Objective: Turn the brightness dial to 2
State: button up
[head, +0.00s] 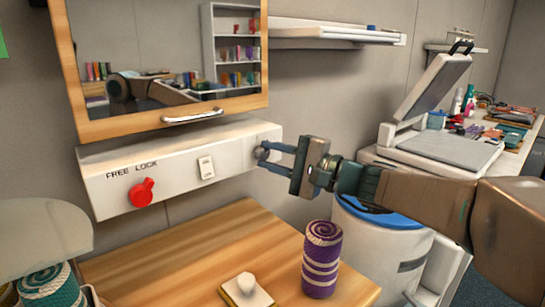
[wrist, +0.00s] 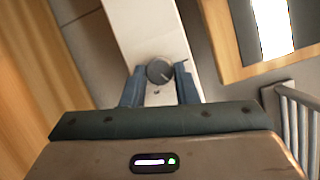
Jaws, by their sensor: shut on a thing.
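The brightness dial (wrist: 160,71) is a round dark grey knob with a light pointer line, set on the white panel (wrist: 140,28). In the head view the dial (head: 262,153) sits at the panel's right end, partly hidden by my fingers. My gripper (head: 271,155) reaches it from the right. In the wrist view my gripper (wrist: 159,78) has one finger on each side of the dial, shut on it. The pointer line slants toward the lower right of the wrist picture. I cannot read any numbers around the dial.
On the same panel are a red knob (head: 142,192) under "FREE LOCK" and a white switch (head: 206,168). A framed mirror (head: 160,50) hangs above. Below, a wooden table (head: 215,245) bears a purple striped roll (head: 321,258) and a small white knobbed object (head: 246,287).

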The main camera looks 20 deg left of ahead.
jog(key=o, duration=1)
jog(key=d, duration=0.4)
jog(key=s+d, duration=0.1)
jog(key=d, duration=0.8)
jog(key=shift+s+d+f, duration=0.35)
jog(key=shift+d, duration=0.05)
